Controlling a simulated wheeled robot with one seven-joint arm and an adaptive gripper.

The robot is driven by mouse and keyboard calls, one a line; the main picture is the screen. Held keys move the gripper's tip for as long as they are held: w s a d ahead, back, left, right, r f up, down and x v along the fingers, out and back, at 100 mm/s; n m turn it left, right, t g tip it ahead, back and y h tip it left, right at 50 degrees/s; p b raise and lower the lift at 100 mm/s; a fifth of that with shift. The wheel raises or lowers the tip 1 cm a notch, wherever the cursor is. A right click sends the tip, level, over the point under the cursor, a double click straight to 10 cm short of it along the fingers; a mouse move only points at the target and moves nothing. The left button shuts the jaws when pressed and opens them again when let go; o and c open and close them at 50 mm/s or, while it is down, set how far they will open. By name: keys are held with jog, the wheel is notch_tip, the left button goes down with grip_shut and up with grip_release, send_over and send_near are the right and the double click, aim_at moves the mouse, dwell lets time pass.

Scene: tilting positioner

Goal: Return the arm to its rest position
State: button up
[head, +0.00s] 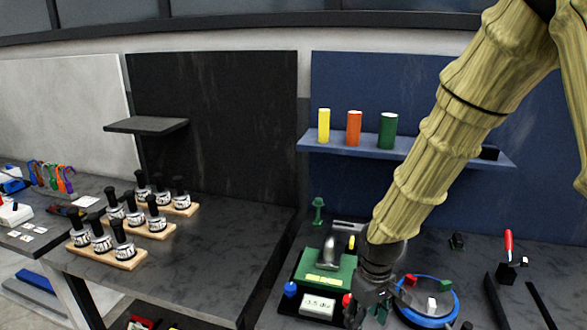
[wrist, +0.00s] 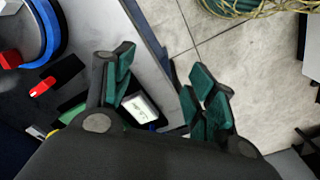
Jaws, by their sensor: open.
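My arm (head: 440,140), in a tan ribbed cover, reaches down from the upper right in the head view. My gripper (head: 368,308) is dark and hangs low over the front of the right-hand bench. It lies between a green device with a grey upright part (head: 325,270) and a round blue-rimmed dish (head: 427,302). In the wrist view my gripper (wrist: 162,70) has its two green-padded fingers spread apart with nothing between them. The bench edge and tiled floor show beyond them. Part of the blue-rimmed dish (wrist: 50,30) is at the upper left there.
A small display box (head: 317,305) and a blue ball knob (head: 290,289) stand close left of my gripper. A blue shelf (head: 440,155) with yellow, orange and green cylinders is behind my arm. Wooden racks (head: 117,262) of black-topped items stand on the left bench.

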jog(key=s+f+m+b, duration=0.1)
jog(key=s+f, duration=0.2)
jog(key=f, duration=0.4)
jog(key=s+f+m+y+b, duration=0.1)
jog(key=s+f, duration=0.1)
jog(key=f, duration=0.5)
jog(key=s+f+m+b, duration=0.1)
jog(key=s+f, duration=0.2)
jog(key=f, duration=0.4)
jog(key=s+d+f+m+b, duration=0.1)
jog(key=s+d+f+b, duration=0.1)
jog(key=s+f, duration=0.7)
jog(key=s+d+f+m+h+b, duration=0.1)
jog(key=s+d+f, duration=0.3)
jog(key=s+f, duration=0.5)
jog(key=shift+s+f+m+b, duration=0.2)
jog(key=shift+m+b, duration=0.3)
jog(key=shift+b, duration=0.35)
